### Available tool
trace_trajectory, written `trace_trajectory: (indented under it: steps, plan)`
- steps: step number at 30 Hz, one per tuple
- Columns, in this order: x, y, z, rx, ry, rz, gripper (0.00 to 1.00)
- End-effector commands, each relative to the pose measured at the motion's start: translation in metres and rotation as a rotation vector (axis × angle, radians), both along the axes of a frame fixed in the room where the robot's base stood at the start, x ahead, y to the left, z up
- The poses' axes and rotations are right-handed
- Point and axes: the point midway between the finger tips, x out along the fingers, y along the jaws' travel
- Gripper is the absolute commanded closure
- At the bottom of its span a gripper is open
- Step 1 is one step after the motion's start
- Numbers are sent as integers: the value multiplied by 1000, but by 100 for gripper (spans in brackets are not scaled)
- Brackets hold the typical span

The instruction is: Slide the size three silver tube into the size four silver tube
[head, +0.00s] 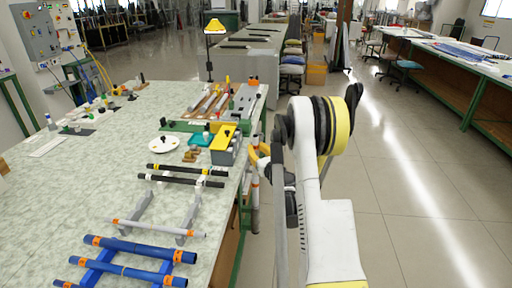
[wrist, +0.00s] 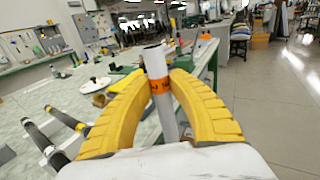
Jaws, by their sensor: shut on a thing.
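My gripper (head: 262,155) is at the right edge of the table. In the wrist view its yellow fingers (wrist: 160,88) are shut around a silver tube (wrist: 155,62) with a printed orange band. The print is too blurred to read. The held tube stands near upright, and its lower part also shows in the head view (head: 255,192) beside the table edge. Another silver tube (head: 150,226) with orange bands lies across a grey rack (head: 190,212) on the table, left of and apart from the gripper. I cannot read either tube's size.
Blue tubes (head: 140,248) lie on a blue rack in front. Black tubes (head: 180,181) lie behind the silver one. A yellow and grey box (head: 224,151), a teal tray (head: 200,139) and a white plate (head: 163,144) stand farther back.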

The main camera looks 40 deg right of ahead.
Motion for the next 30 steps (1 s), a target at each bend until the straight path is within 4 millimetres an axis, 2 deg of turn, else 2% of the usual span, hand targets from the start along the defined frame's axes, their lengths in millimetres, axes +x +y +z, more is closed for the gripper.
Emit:
trace_trajectory:
  steps: [17,18,20,30]
  plan:
    - [0,0,-15,0,0,0,95]
    - [0,0,-14,0,0,0,69]
    - [0,0,-14,0,0,0,54]
    - [0,0,-11,0,0,0,54]
